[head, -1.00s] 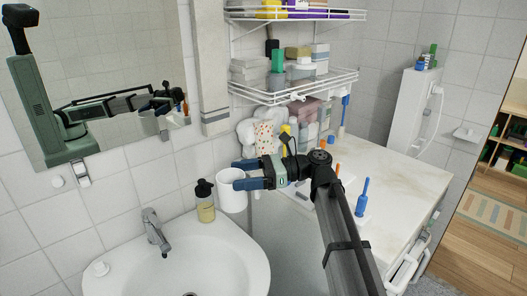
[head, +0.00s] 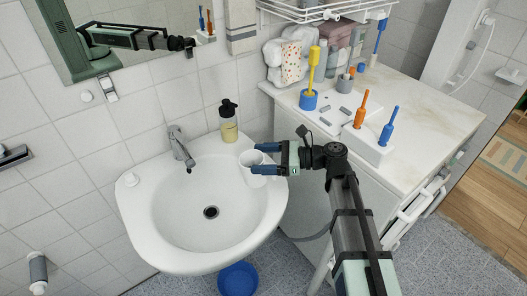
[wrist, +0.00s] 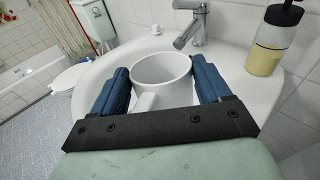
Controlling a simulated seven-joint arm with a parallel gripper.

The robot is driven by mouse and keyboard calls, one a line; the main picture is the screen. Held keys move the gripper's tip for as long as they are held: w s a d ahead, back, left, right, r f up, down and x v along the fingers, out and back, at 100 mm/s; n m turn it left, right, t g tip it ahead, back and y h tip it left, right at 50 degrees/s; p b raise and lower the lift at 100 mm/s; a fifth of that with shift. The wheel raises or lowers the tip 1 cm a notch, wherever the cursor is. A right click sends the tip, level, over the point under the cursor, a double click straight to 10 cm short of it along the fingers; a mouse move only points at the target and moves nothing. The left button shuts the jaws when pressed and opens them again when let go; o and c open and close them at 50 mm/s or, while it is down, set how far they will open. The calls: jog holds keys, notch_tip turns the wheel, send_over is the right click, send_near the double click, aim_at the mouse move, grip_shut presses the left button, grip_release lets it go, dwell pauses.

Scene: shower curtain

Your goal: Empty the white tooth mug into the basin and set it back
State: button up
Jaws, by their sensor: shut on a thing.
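The white tooth mug (head: 250,160) is in my gripper (head: 262,160), above the right rim of the basin (head: 165,215) in the head view. The two blue fingers of my gripper are shut on the mug's sides. In the wrist view the mug (wrist: 160,68) sits between the fingers, roughly upright, with its opening up and its handle towards the palm. Its inner wall shows white; I cannot tell whether anything is at the bottom. The basin has a dark drain (head: 211,212) in its middle.
A grey tap (head: 180,148) stands at the basin's back edge, with a soap bottle (head: 229,122) right of it. The counter (head: 425,105) at the right carries a white holder (head: 367,145) with upright brushes. A blue bucket (head: 238,279) is on the floor below.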

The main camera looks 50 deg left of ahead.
aim_at(248, 166)
jog(key=shift+s+f+t+h, duration=0.15)
jog(key=shift+f+t+h, duration=0.45)
jog(key=shift+t+h, duration=0.15)
jog(key=t+h, duration=0.1)
jog(key=t, duration=0.1)
jog(key=s+a+n+t+h, duration=0.1)
jog(key=t+h, duration=0.1)
jog(key=shift+s+r+t, duration=0.1)
jog(key=shift+s+t, duration=0.1)
jog(key=shift+t, duration=0.15)
jog(key=s+f+t+h, duration=0.1)
jog(key=t, duration=0.1)
jog(key=s+a+t+h, duration=0.1)
jog(key=shift+a+f+n+t+h, duration=0.1)
jog(key=shift+f+n+t+h, duration=0.2)
jog(key=shift+f+t, duration=0.1)
jog(key=s+a+f+t+h, duration=0.1)
jog(key=s+t+h, duration=0.2)
jog(key=t, duration=0.2)
jog(key=s+a+f+n+t+h, duration=0.1)
jog(key=s+a+f+t+h, duration=0.1)
jog(key=t, duration=0.4)
jog(key=shift+s+a+f+t+h, duration=0.3)
jog(key=shift+s+h, duration=0.3)
jog(key=shift+h, duration=0.15)
jog(key=shift+d+r, duration=0.1)
